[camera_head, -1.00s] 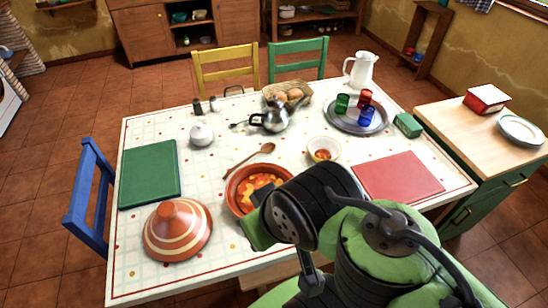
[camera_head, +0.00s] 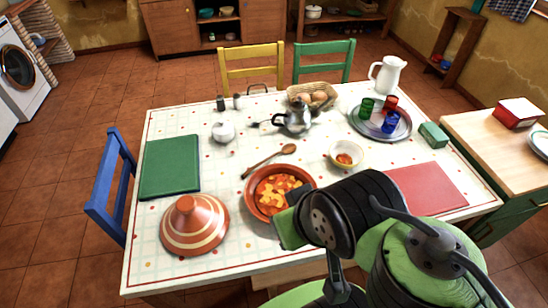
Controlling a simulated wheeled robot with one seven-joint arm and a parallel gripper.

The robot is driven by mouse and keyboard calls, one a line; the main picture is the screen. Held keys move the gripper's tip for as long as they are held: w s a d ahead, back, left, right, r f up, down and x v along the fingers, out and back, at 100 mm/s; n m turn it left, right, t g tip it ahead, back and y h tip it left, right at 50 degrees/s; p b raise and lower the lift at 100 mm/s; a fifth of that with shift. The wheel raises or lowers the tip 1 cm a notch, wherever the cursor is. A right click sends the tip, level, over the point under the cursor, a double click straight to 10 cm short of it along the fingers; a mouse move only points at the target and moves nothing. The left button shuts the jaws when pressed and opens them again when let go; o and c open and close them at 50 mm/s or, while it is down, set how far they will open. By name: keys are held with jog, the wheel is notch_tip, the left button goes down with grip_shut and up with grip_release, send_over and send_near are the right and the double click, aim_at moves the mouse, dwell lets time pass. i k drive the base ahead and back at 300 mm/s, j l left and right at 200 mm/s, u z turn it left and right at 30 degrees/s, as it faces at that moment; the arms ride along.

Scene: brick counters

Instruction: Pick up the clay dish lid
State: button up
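The clay dish lid (camera_head: 194,226) is an orange-brown cone with cream rings and a rounded top. It stands upright on the table at the front left. The clay dish (camera_head: 252,200) holds a red and yellow stew and sits to the right of the lid, apart from it. My gripper is hidden behind the black and green end links of my arm, which reach over the table just right of the dish. The fingers do not show. Nothing touches the lid.
The table (camera_head: 150,275) has a white dotted cloth. A green board (camera_head: 169,167) lies behind the lid. A wooden spoon (camera_head: 268,160), small bowl (camera_head: 347,155) and red board (camera_head: 428,188) lie farther right. A metal tray (camera_head: 365,128) holds coloured glasses. A blue chair (camera_head: 105,190) stands at the left.

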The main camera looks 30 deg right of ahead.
aim_at(194, 224)
jog(key=j+u, duration=0.25)
jog(key=u, duration=0.2)
jog(key=i+j+u, duration=0.1)
jog(key=u, duration=0.35)
jog(key=i+j+u, duration=0.1)
jog(key=j+u, duration=0.15)
jog(key=u, duration=0.15)
